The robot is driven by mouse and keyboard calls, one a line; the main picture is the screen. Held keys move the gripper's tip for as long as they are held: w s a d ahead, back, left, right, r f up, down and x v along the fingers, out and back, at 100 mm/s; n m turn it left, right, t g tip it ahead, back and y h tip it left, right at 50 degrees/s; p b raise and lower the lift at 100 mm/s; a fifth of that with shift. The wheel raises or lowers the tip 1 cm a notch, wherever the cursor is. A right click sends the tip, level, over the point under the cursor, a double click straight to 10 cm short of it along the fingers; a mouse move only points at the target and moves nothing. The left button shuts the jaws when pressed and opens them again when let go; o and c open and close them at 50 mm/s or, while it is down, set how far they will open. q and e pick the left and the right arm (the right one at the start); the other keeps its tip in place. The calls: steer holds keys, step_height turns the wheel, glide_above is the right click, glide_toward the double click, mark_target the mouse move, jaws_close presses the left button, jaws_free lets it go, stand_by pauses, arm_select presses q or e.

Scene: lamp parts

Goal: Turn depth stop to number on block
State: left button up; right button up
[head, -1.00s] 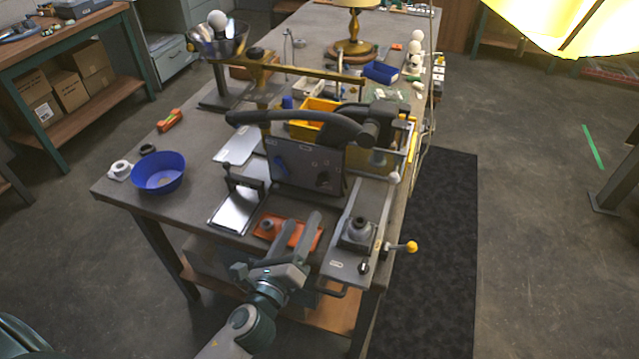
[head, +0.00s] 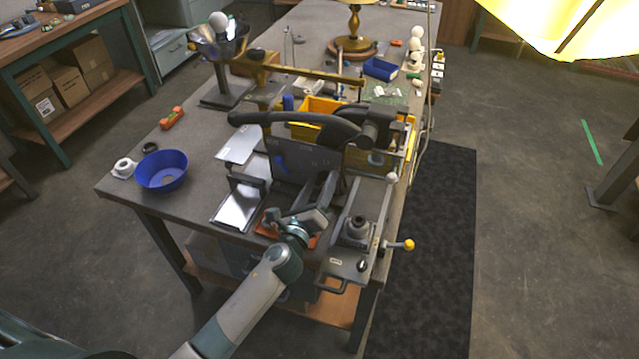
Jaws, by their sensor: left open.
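My left gripper (head: 317,186) reaches up over the bench front. Its jaws are open, with the fingertips in front of the grey upright panel (head: 291,160) of the machine. The dark knob low on that panel, which I take as the depth stop, is hidden behind the fingers; I cannot tell whether they touch it. No number is readable. I cannot pick out the numbered block; a grey block with a round top (head: 357,229) stands on the plate at right. My right gripper is not in view.
A long black handle (head: 305,124) arches over the panel. An orange tray (head: 266,229) lies partly under my gripper. A shiny plate (head: 237,208) and blue bowl (head: 162,172) are to the left. A yellow-knobbed lever (head: 408,244) sticks out at right.

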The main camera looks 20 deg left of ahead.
arm_select(q)
steer(key=shift+c, duration=0.3)
steer(key=c, duration=1)
steer(key=shift+n, duration=0.4)
steer(key=n, duration=0.4)
steer(key=shift+a+b, duration=0.1)
steer(key=shift+b, duration=0.2)
steer(key=n, duration=0.5)
steer(key=shift+f, duration=0.15)
steer(key=o, duration=1.1)
steer(key=shift+c, duration=0.2)
